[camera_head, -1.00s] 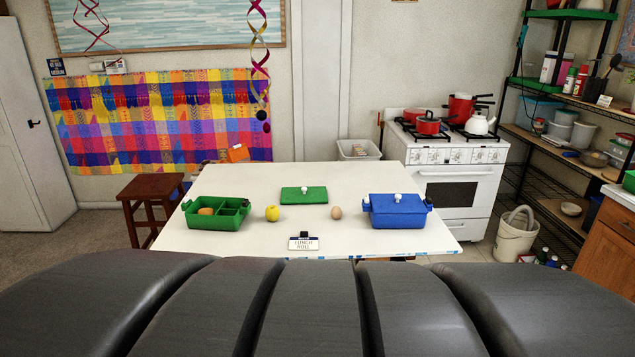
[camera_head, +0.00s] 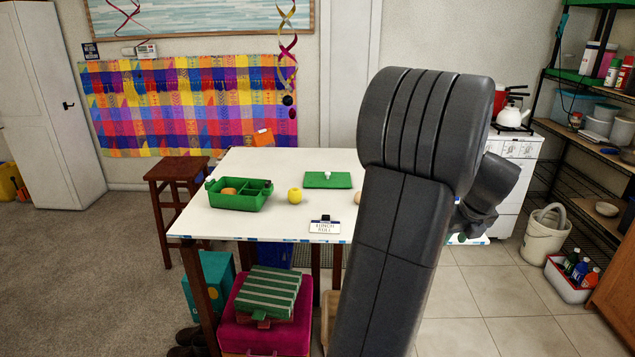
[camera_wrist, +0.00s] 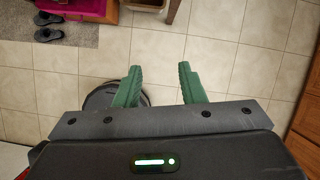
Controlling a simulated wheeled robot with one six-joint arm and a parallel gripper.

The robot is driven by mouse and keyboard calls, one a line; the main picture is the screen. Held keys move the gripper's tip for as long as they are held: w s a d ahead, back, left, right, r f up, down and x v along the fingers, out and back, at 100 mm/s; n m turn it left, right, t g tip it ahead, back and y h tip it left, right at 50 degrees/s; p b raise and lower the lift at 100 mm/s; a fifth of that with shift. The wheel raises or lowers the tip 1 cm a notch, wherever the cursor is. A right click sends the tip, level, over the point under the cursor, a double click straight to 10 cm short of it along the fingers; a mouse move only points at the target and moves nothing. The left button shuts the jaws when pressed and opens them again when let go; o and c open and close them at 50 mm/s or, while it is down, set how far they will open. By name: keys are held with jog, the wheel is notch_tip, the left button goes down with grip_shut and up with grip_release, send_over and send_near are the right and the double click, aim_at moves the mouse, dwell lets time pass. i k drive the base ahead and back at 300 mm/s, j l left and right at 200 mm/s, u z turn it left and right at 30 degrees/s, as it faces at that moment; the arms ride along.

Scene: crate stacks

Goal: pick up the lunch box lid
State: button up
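The green lunch box lid (camera_head: 320,180) with a white knob (camera_head: 326,175) lies flat on the white table, toward its back. The open green lunch box (camera_head: 240,200) stands at the table's left, with a round orange-brown item (camera_head: 229,191) inside it. My gripper (camera_wrist: 161,86) shows in the wrist view with its two green fingers spread apart and nothing between them, above the tiled floor. In the head view my arm stands at the right, and the gripper end is largely hidden. The lid is not in the wrist view.
A yellow apple (camera_head: 295,195), a partly hidden egg (camera_head: 357,197) and a "LUNCH ROLL" sign (camera_head: 325,226) are on the table (camera_head: 272,170). My arm hides the table's right side. A wooden stool (camera_head: 178,172) stands left. Tiled floor (camera_head: 490,300) is free at the right.

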aim_at(312, 180)
jog(key=i+u, duration=0.2)
jog(key=u, duration=0.15)
jog(key=i+l+u, duration=0.15)
jog(key=u, duration=0.2)
jog(key=i+l+u, duration=0.15)
jog(key=u, duration=0.2)
jog(key=i+l, duration=0.2)
jog(key=i+l+u, duration=0.1)
jog(key=l, duration=0.3)
jog(key=i+l, duration=0.3)
jog(key=i+l+u, duration=0.15)
jog(key=l, duration=0.2)
